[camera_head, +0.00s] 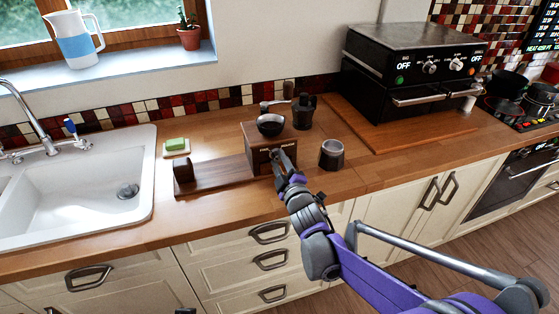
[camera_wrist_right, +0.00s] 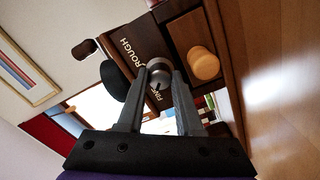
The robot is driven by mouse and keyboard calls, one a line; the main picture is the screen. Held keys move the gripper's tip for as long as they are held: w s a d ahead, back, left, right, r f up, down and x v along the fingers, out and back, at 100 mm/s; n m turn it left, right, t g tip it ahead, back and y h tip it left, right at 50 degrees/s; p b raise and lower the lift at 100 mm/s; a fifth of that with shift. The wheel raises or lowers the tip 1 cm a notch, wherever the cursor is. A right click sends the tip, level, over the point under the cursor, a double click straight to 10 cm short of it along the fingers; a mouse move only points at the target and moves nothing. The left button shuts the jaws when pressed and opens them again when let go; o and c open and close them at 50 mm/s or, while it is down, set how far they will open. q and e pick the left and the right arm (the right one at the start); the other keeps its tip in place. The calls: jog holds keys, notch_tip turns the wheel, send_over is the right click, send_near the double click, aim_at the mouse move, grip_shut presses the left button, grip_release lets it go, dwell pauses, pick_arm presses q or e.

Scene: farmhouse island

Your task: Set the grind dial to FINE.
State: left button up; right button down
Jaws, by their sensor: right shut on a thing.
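The grinder is a dark wooden box (camera_head: 259,137) with a round dark bowl on top, standing on the counter. Its front carries the words ROUGH and FINE, and the grey round grind dial (camera_wrist_right: 159,68) sits between them in the right wrist view. A small dark mark on the dial seems to lie on its FINE side, but it is too small to be sure. My right gripper (camera_head: 281,157) is at the grinder's front, with its fingers (camera_wrist_right: 160,78) closed on both sides of the dial. The dial is hidden in the head view. My left gripper is out of view.
A pale round wooden knob (camera_wrist_right: 204,64) is close to the right finger. A metal cup (camera_head: 331,155) stands right of the grinder, a dark wooden stand (camera_head: 212,177) left of it. A black pot (camera_head: 304,112) is behind. The front counter strip is clear.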

jog(key=shift+n, duration=0.4)
jog(key=c, duration=0.6)
grip_release()
jog(key=v, duration=1.1)
jog(key=shift+b, duration=0.35)
jog(key=shift+w, duration=0.1)
